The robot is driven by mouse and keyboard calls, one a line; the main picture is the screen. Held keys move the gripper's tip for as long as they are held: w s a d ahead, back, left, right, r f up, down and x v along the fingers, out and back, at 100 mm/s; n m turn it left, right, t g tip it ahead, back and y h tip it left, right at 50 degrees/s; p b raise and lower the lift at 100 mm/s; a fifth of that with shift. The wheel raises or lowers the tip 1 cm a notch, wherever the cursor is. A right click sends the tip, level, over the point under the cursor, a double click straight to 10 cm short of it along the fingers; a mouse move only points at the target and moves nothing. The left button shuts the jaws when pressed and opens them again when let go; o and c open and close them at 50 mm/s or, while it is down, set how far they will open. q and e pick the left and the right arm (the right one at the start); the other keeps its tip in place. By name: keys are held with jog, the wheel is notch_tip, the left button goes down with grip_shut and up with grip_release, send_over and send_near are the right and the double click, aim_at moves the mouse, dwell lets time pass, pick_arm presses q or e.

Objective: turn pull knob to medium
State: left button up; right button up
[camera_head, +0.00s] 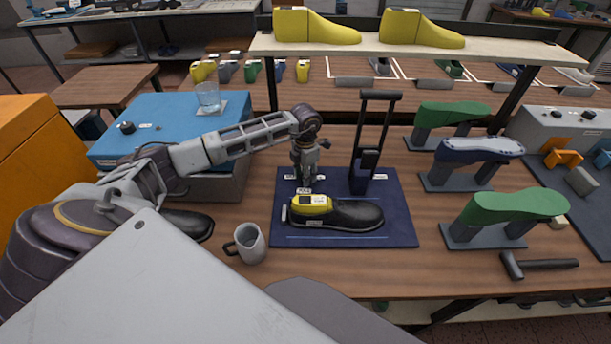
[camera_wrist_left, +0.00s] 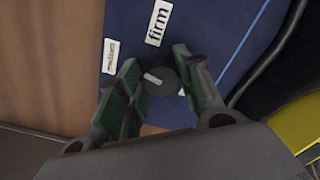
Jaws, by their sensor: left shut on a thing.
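My left gripper (camera_head: 306,184) points down over the back left part of the dark blue mat (camera_head: 400,225). In the left wrist view, my left gripper (camera_wrist_left: 160,98) has its green-padded fingers on either side of a small round dark grey knob (camera_wrist_left: 165,85) and is shut on it. The knob carries a short pale mark slanting to the upper left. A white label reading "firm" (camera_wrist_left: 157,22) lies beyond the knob, and a smaller label, apparently "medium" (camera_wrist_left: 110,56), lies to its upper left. The knob is hidden in the head view. My right gripper is not in view.
A black shoe with a yellow last (camera_head: 340,213) lies on the mat just in front of the gripper. A tall black stand (camera_head: 368,150) rises to the right. A grey mug (camera_head: 250,243) stands left of the mat. Green and blue lasts on stands (camera_head: 475,150) fill the right.

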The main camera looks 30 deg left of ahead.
pick_arm(q)
jog(key=shift+a+n, duration=0.1)
jog(key=shift+n, duration=1.1)
jog(key=o, duration=1)
jog(key=shift+r, duration=0.15)
notch_tip(320, 180, up, 12)
jog(key=shift+f, duration=0.15)
dwell(0.4)
